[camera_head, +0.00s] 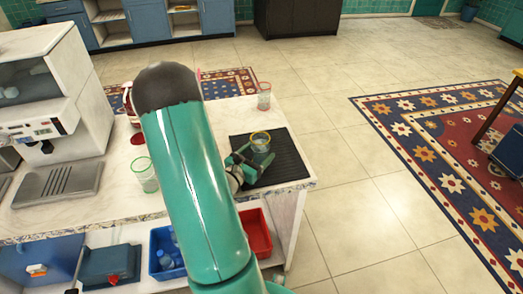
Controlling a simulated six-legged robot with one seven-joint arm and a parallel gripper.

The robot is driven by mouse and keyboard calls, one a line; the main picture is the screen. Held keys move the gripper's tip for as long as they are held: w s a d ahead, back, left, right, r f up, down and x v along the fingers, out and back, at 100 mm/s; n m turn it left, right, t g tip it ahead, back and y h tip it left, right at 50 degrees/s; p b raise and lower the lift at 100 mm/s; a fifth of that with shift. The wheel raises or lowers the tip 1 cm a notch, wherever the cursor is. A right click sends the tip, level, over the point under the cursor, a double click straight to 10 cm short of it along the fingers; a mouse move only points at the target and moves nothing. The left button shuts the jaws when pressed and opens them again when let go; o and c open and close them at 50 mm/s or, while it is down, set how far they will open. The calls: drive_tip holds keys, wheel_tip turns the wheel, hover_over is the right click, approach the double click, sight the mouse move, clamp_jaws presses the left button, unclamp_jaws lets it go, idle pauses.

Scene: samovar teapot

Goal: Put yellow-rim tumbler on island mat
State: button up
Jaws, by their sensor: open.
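The yellow-rim tumbler (261,143) is a clear glass with a yellow rim, upright over the dark ribbed island mat (287,168) at the right end of the marble counter. It appears to stand on the mat, but its base is partly hidden by my gripper. My gripper (247,160) is green, low over the mat's left part and open. Its fingertips are at the lower left of the tumbler; I cannot tell whether they touch it. My large green arm hides the middle of the counter.
A green-rim tumbler (145,176) stands left of my arm, and a red-rim tumbler (264,96) stands at the counter's far right corner. A coffee machine (48,125) fills the left. A red bin (257,232) and a blue bin (163,262) sit on the shelf below.

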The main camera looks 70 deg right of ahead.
drive_tip(key=v, duration=0.9)
drive_tip(key=shift+a, duration=0.35)
drive_tip(key=shift+r, duration=0.1)
drive_tip(key=w+a+r+m+t+y, duration=0.3)
drive_tip(key=a+r+m+y, duration=0.1)
drive_tip(key=a, duration=0.9)
drive_tip(key=w+a+r+m+t+y, duration=0.4)
drive_tip(key=a+r+y, duration=0.3)
drive_tip(key=a, duration=0.6)
drive_tip(key=w+a+r+m+t+y, duration=0.4)
drive_tip(key=a+r+m+y, duration=0.2)
drive_tip(key=a+r, duration=0.3)
drive_tip(key=a, duration=0.4)
drive_tip(key=shift+a, duration=0.25)
drive_tip(key=shift+w+r, duration=0.1)
drive_tip(key=shift+r, duration=0.05)
